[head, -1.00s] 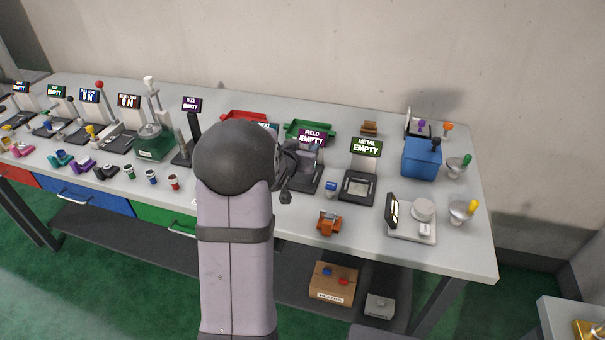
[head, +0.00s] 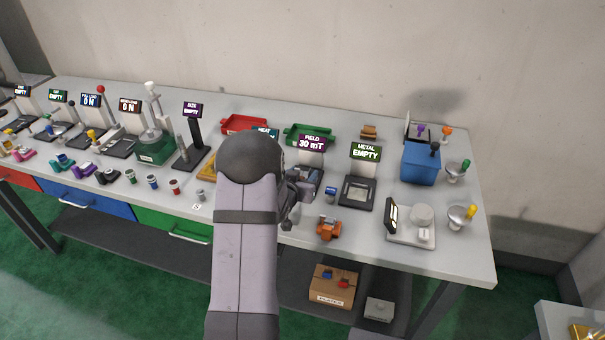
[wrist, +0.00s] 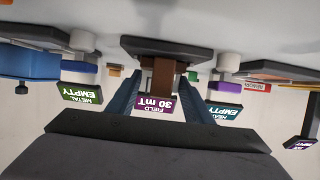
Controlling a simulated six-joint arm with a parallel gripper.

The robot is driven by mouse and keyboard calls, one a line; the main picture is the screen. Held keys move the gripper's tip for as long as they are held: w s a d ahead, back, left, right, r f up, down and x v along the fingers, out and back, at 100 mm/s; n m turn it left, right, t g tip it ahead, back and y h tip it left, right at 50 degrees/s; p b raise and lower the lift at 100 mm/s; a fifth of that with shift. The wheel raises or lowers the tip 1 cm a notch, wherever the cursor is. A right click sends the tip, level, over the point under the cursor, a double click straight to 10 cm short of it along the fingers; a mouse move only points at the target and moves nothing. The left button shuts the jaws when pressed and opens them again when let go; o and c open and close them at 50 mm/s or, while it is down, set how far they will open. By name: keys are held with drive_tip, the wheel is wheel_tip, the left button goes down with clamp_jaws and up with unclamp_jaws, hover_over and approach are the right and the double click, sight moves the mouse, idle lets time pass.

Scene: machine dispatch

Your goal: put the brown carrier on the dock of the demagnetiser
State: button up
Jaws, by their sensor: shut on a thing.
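The brown carrier (wrist: 162,82) is between the two blue fingers of my gripper (wrist: 158,76) in the wrist view, and the gripper is shut on it. The carrier's far end meets a dark flat part of the machine with the FIELD display (wrist: 156,105), which reads 30 mT. I take this machine (head: 309,182) to be the demagnetiser; in the head view its display (head: 312,142) also reads 30 mT. My arm hides the carrier and most of the gripper in the head view, and I cannot tell how fully the carrier rests on the dock.
An orange piece (head: 328,229) lies near the front edge. Red (head: 243,124) and green (head: 300,130) trays are behind. A blue box (head: 420,163) stands farther right.

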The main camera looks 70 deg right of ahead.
drive_tip(key=shift+f, duration=0.15)
drive_tip(key=o, duration=0.9)
drive_tip(key=shift+o, duration=0.2)
drive_tip(key=shift+r, duration=0.3)
drive_tip(key=b+v, duration=0.2)
drive_tip(key=v, duration=1)
drive_tip(key=shift+a+f, duration=0.1)
drive_tip(key=shift+f, duration=0.05)
